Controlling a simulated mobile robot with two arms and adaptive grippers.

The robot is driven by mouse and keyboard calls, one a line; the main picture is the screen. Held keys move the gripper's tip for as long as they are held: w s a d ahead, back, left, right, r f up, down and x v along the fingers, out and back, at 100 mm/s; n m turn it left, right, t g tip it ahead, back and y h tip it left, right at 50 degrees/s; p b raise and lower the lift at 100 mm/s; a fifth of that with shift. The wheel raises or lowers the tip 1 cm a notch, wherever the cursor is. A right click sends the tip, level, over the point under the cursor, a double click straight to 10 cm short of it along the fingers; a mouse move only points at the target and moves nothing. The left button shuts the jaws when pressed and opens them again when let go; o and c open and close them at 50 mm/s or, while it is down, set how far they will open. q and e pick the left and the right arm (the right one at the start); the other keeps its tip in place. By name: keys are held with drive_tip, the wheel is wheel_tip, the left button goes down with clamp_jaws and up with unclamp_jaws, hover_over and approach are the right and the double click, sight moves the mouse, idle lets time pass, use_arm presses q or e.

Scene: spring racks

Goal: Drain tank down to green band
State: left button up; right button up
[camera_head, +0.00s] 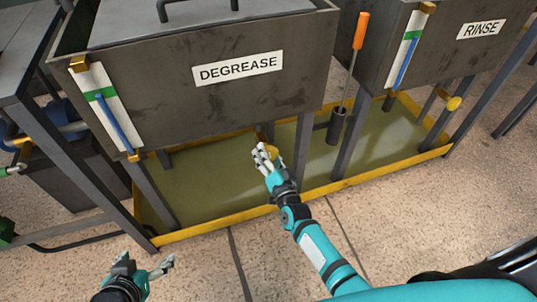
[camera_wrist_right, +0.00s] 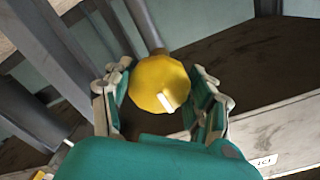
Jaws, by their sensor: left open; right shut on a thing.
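The grey DEGREASE tank (camera_head: 150,85) stands on legs and carries a white gauge strip (camera_head: 88,78) at its left end. Its green band (camera_head: 99,94) crosses the strip near the middle, and the blue column (camera_head: 120,127) reaches up to about that band. A yellow valve knob (camera_head: 273,151) is under the tank, partly hidden by my right gripper (camera_head: 264,157). In the right wrist view, the knob (camera_wrist_right: 158,82), with a white mark, sits between the fingers of my right gripper (camera_wrist_right: 160,98), shut on it. My left gripper (camera_head: 153,270) is open and empty at the lower left.
A yellow-rimmed tray (camera_head: 342,185) with murky greenish liquid lies below the tanks. The RINSE tank (camera_head: 445,55) at right has its own gauge and yellow knob (camera_head: 454,104). An orange-handled tool (camera_head: 361,31) stands in a dark holder (camera_head: 336,126). The front floor is mostly clear.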

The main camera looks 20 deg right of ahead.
drive_tip(key=shift+m, duration=0.6)
drive_tip(key=o, duration=1.2)
drive_tip(key=s, duration=1.2)
drive_tip(key=shift+d, duration=0.2)
